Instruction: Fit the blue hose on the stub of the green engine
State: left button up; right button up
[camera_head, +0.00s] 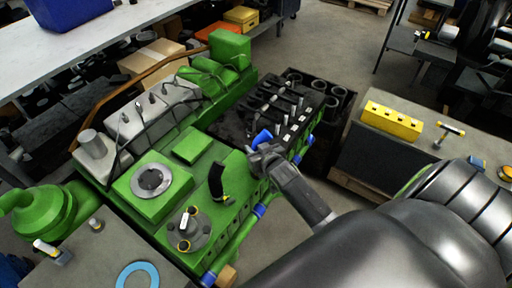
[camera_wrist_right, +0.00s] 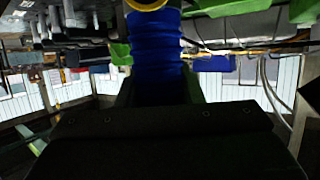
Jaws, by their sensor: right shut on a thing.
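The green engine (camera_head: 221,162) fills the middle of the head view. My right gripper (camera_head: 262,148) is shut on a short blue hose (camera_head: 262,137) beside the engine's right side, near the black part of the engine. In the right wrist view the ribbed blue hose (camera_wrist_right: 155,45) stands up between the fingers, with a yellow ring at its top edge. A black elbow (camera_head: 217,182) with a yellow band at its foot rises from the engine top. I cannot tell which part is the stub, or whether the hose touches it. My left gripper is not in view.
Other blue sleeves (camera_head: 260,210) sit along the green pipe on the engine's right side. A grey bench (camera_head: 390,145) at right bears a yellow block (camera_head: 391,121) and a tool. A grey table (camera_head: 100,262) at lower left bears a blue ring (camera_head: 138,275).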

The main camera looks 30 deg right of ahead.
jog(key=shift+f+b, duration=1.35)
jog(key=shift+f, duration=0.5)
dwell(0.5)
jog(key=o, duration=1.3)
jog(key=shift+c, duration=0.2)
jog(key=shift+s, duration=0.1)
jog(key=b+v, duration=0.1)
jog(key=v, duration=1.6)
jog(key=shift+b, duration=0.4)
